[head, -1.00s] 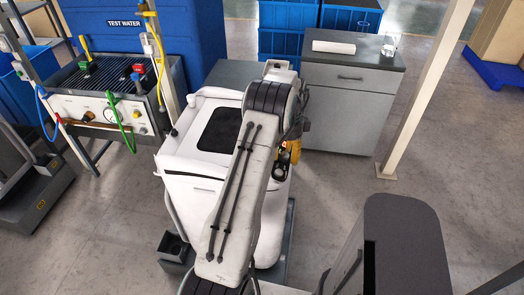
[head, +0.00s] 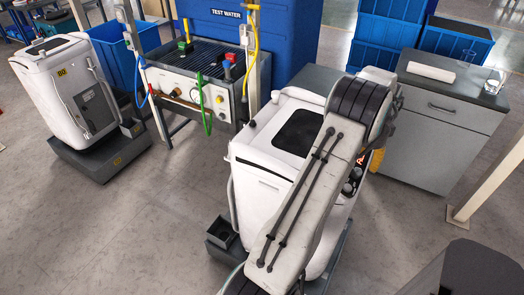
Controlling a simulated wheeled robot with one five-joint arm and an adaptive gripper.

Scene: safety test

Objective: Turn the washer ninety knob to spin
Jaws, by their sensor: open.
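A white machine (head: 270,168) with a dark top panel stands in the middle, partly covered by my arm. Dark round knobs (head: 350,183) and a small red display show on its right side, seen at a steep angle; their settings cannot be read. A second white machine (head: 55,68) stands at the upper left on a dark base, with a small yellow label that looks like 90. A grey panel is on its front; no knob on it can be made out. My gripper cannot be made out; the far part of my arm is hidden behind its upper link.
A test bench (head: 185,85) with coloured hoses stands between the machines, before a blue water tank (head: 290,35). A grey cabinet (head: 435,118) is at the right, beside a pale post (head: 490,175). The floor at the lower left (head: 110,225) is clear.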

